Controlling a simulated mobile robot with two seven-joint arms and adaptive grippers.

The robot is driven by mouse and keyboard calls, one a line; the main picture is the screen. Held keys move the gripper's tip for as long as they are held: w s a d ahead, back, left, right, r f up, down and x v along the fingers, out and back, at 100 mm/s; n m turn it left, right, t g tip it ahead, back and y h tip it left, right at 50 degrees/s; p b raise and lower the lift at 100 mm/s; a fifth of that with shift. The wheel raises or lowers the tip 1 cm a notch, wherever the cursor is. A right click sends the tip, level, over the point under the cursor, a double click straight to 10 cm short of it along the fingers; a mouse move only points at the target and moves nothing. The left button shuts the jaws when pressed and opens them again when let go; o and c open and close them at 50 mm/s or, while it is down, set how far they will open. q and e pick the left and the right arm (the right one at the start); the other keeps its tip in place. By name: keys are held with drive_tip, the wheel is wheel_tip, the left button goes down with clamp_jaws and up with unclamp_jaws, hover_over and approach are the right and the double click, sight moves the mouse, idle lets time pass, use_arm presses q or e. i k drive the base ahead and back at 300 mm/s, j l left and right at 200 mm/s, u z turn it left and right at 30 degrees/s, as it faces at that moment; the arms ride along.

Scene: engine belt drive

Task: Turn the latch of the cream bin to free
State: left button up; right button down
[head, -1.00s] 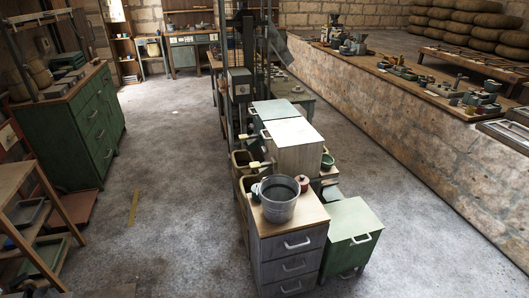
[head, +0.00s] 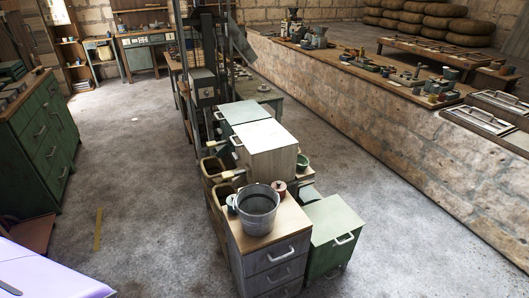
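A cream bin (head: 266,148) with a pale lid stands near the middle of the head view, behind a drawer cabinet. A white handle shows at the left edge of its top. I cannot make out its latch or how the latch is turned. A pale yellowish lever-like piece (head: 230,174) juts out low on its left side; I cannot tell whether it belongs to the bin. Neither of my grippers is in view.
A metal bucket (head: 257,209) stands on the wood-topped drawer cabinet (head: 290,240) in front of the bin. Green boxes stand behind the bin and at the cabinet's right (head: 334,226). A lavender surface (head: 45,272) fills the lower left corner.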

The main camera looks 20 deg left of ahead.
sight(236, 156)
drive_tip(key=i+j+z, duration=0.15)
drive_tip(key=j, duration=0.2)
drive_tip(key=j+z, duration=0.2)
drive_tip(key=i+j+z, duration=0.15)
drive_tip(key=j, duration=0.35)
drive_tip(key=i+j+z, duration=0.1)
drive_tip(key=j, duration=0.4)
drive_tip(key=j+z, duration=0.1)
drive_tip(key=j, duration=0.45)
drive_tip(key=i+j, duration=0.1)
drive_tip(key=j, duration=0.5)
drive_tip(key=i+j, duration=0.1)
drive_tip(key=j, duration=0.5)
drive_tip(key=i+j, duration=0.1)
drive_tip(key=j, duration=0.45)
